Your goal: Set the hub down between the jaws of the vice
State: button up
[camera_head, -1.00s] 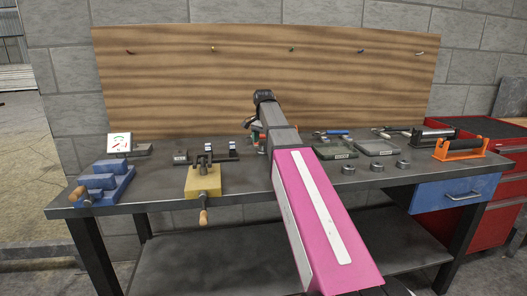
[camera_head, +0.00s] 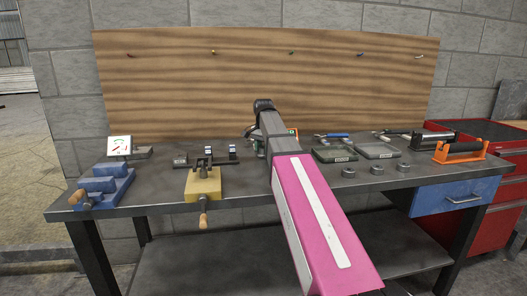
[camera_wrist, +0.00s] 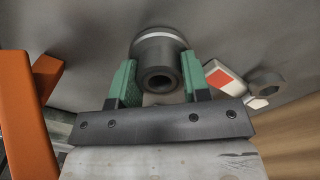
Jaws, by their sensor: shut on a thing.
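My gripper (camera_wrist: 157,84) is shut on the hub (camera_wrist: 158,52), a dark grey cylinder with a bore and a lighter band, held between its green fingers in the wrist view. In the head view my gripper (camera_head: 252,136) is partly hidden behind my arm, over the back middle of the bench, and the hub cannot be made out. The vice (camera_head: 103,185) looks to be the blue one with a wooden handle at the bench's left end. Its jaws look empty. My gripper is well to the right of it.
A yellow block with a dark clamp (camera_head: 203,186) stands between the vice and my arm. Shallow trays (camera_head: 335,155), several grey rings (camera_head: 376,169) and an orange stand (camera_head: 460,152) are to the right on the bench (camera_head: 160,180).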

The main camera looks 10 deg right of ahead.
jog(key=shift+r, duration=0.6)
jog(key=r, duration=0.3)
jog(key=shift+s+a, duration=0.25)
jog(key=shift+s, duration=0.1)
jog(key=s+a+r, duration=0.6)
jog(key=s, duration=0.2)
jog(key=shift+s+a+r, duration=0.2)
jog(key=shift+a+r, duration=0.1)
jog(key=shift+a, duration=0.1)
jog(key=s+a+r+n, duration=0.1)
jog(key=s+a+n, duration=0.15)
jog(key=a, duration=1.15)
jog(key=s+a+r+n, duration=0.15)
jog(key=s+a, duration=0.25)
jog(key=a, duration=1)
jog(key=s+a+n, duration=0.3)
jog(key=s+a, duration=0.6)
jog(key=a, duration=0.2)
jog(key=s+a+n, duration=0.2)
jog(key=s+a, duration=0.6)
jog(key=a, duration=0.4)
send_over(103, 174)
jog(key=s+d, duration=0.2)
jog(key=s, duration=0.1)
jog(key=f, duration=0.6)
jog(key=shift+s+a+f, duration=0.1)
jog(key=shift+s+a, duration=0.05)
jog(key=shift+s, duration=0.05)
jog(key=shift+f, duration=2)
